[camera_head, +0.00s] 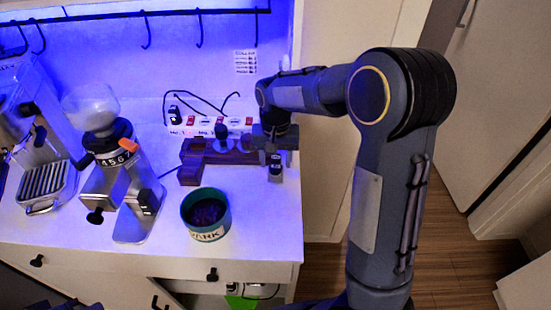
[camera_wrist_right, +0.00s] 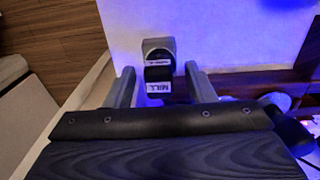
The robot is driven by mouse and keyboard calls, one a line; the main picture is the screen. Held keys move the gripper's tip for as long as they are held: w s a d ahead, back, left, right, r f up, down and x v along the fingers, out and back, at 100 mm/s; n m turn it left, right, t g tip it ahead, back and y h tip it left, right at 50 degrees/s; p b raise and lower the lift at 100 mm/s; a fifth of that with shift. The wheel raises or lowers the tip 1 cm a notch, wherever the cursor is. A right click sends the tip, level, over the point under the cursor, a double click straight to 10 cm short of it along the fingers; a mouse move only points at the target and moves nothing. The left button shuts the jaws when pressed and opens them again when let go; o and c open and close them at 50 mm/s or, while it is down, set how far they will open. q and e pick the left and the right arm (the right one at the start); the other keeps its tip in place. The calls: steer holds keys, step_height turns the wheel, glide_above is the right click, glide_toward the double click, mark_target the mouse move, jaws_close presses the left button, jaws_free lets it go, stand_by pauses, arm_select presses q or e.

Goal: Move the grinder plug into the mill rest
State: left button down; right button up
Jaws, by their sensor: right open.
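My right gripper (camera_head: 275,145) is open at the right end of the counter. In the right wrist view its two fingers (camera_wrist_right: 161,88) stand apart on either side of a small dark block with a white "MILL" label (camera_wrist_right: 158,80). The block also shows in the head view (camera_head: 275,170), just below the gripper. I cannot tell whether it is the grinder plug, the mill rest, or the plug sitting in the rest. The grinder (camera_head: 118,165) stands at the left with its clear hopper. My left gripper is not in view.
A labelled power strip (camera_head: 185,130) lies at the back, with a black plug (camera_head: 174,114) at its left end and dark cables behind. A brown wooden stand (camera_head: 190,172) is left of my gripper. A green-rimmed cup (camera_head: 206,212) stands in front. The counter's right edge is close.

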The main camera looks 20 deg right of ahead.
mark_target(276, 157)
step_height(276, 157, up, 8)
steer(key=shift+f, duration=0.2)
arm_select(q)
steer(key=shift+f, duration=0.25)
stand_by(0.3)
